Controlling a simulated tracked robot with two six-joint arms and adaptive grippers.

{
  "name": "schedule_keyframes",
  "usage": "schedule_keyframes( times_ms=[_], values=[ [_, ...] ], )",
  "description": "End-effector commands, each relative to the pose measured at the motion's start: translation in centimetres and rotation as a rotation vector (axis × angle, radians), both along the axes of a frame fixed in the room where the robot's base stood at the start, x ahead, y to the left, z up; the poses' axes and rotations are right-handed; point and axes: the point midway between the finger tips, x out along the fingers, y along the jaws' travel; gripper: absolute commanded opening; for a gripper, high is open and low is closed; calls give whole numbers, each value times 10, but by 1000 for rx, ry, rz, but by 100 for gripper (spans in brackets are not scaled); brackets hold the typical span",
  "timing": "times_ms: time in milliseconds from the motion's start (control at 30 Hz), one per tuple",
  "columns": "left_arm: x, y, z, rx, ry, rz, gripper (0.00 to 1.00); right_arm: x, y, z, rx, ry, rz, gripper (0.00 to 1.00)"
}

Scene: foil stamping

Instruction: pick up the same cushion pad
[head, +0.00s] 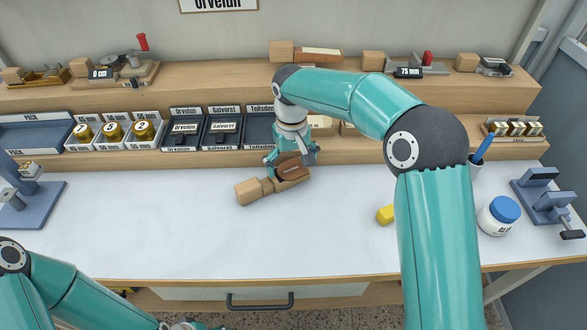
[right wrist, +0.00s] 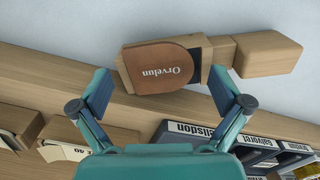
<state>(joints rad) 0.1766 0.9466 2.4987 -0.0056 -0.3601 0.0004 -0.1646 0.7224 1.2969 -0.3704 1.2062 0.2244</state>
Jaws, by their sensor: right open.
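A brown pad (right wrist: 163,66) marked "Orvelun", with one rounded end, lies on a wooden piece with a block-like handle (right wrist: 267,54). In the head view the brown pad (head: 294,172) and the handle (head: 249,191) are on the white worktop at centre. I cannot tell for sure that this pad is the cushion pad. My right gripper (head: 291,160) is over the pad, pointing down.
Behind is a wooden shelf (head: 210,83) with labelled trays (head: 184,140) and gold rolls. A yellow block (head: 385,214), a blue-lidded jar (head: 498,215) and a blue-grey stand (head: 547,200) are at right. Another stand (head: 25,205) is at left. The front middle of the worktop is clear.

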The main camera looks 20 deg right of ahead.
Motion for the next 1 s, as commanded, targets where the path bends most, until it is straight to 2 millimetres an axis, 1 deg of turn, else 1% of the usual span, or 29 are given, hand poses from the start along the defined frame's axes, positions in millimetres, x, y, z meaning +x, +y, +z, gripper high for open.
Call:
schedule_keyframes(
  times_ms=[867, 967, 1000],
  values=[
    [0, 0, -1, 0, 0, 0, 64, 0, 1, -5, 0, 0, 2, 100],
    [0, 0, -1, 0, 0, 0, 64, 0, 1, -5, 0, 0, 3, 85],
    [0, 0, -1, 0, 0, 0, 64, 0, 1, -5, 0, 0, 3, 78]
  ],
)
